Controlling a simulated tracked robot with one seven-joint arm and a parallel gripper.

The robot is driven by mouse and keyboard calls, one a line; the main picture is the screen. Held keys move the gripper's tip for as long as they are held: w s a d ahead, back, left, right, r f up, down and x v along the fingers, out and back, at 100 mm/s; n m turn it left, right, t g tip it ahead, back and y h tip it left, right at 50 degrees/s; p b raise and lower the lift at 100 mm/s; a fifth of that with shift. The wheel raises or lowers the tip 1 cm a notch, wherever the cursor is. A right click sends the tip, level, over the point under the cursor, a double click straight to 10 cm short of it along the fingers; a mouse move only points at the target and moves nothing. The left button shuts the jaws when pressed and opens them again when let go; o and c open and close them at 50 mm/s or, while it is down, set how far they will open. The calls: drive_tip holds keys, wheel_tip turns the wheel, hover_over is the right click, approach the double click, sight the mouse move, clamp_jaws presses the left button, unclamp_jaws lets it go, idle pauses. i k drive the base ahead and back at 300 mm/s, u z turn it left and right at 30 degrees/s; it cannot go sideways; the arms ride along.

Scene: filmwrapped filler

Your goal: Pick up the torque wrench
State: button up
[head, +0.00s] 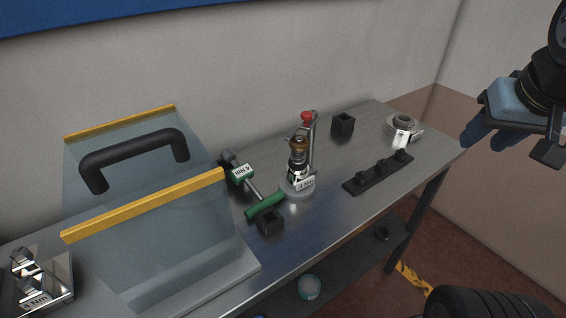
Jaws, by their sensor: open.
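The torque wrench (265,205), with a green handle, a metal shaft and a dark head, lies on the metal bench just right of the clear guard box. The handle end lies close to a small black block, and the head end is close to the guard box. My gripper (482,132), with blue fingers, is in the air at the upper right, beyond the bench's right end and far from the wrench. It is open, with nothing seen in it.
The clear guard box (150,215) has yellow edges and a black handle. A fixture with a red knob (298,185), labelled 3 Nm, stands right of the wrench. Black blocks (270,222), a black rail (378,173) and a metal round part (402,126) also occupy the bench. A metal block (38,285) is far left.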

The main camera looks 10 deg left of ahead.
sight(243, 173)
drive_tip(key=z, duration=0.65)
drive_tip(key=k, duration=2.95)
drive_tip(key=u, duration=1.1)
drive_tip(key=i, duration=1.05)
drive_tip(key=z, duration=0.05)
